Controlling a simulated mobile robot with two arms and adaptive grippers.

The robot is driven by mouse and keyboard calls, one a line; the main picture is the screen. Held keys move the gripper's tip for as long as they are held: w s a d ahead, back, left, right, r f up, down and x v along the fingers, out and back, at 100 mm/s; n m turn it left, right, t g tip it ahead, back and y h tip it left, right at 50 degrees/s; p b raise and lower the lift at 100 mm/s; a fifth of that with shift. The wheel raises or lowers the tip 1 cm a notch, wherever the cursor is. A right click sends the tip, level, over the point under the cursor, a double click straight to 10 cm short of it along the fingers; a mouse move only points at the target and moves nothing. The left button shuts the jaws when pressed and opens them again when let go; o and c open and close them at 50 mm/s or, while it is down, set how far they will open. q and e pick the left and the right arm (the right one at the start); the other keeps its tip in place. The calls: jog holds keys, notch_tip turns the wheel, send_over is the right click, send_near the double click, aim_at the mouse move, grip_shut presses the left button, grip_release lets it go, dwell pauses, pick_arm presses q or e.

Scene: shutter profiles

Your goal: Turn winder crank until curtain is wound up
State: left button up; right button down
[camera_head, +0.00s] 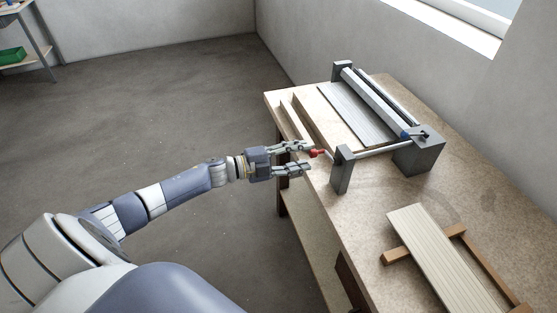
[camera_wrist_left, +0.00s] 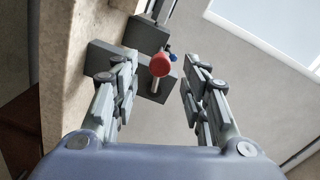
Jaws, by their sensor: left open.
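The winder (camera_head: 372,98) stands on the workbench, with a grey roller bar between a post and a dark block. A pale slatted curtain (camera_head: 357,115) lies flat beneath the roller bar. The crank's red knob (camera_head: 317,153) sticks out on the near side of a front grey post (camera_head: 343,169). My left gripper (camera_head: 309,156) is open, its two fingers pointing at the knob from the left. In the left wrist view the red knob (camera_wrist_left: 160,65) shows in the gap between the open fingers, touching neither as far as I can tell. My right gripper is not in view.
The workbench (camera_head: 385,205) has its left edge under my gripper. A slatted panel (camera_head: 440,255) rests on wooden battens (camera_head: 397,256) at the front right. A wall and window are behind the bench.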

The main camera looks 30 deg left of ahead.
pick_arm(q)
jog(key=v, duration=0.7)
jog(key=shift+s+a, duration=0.2)
jog(key=shift+s, duration=0.1)
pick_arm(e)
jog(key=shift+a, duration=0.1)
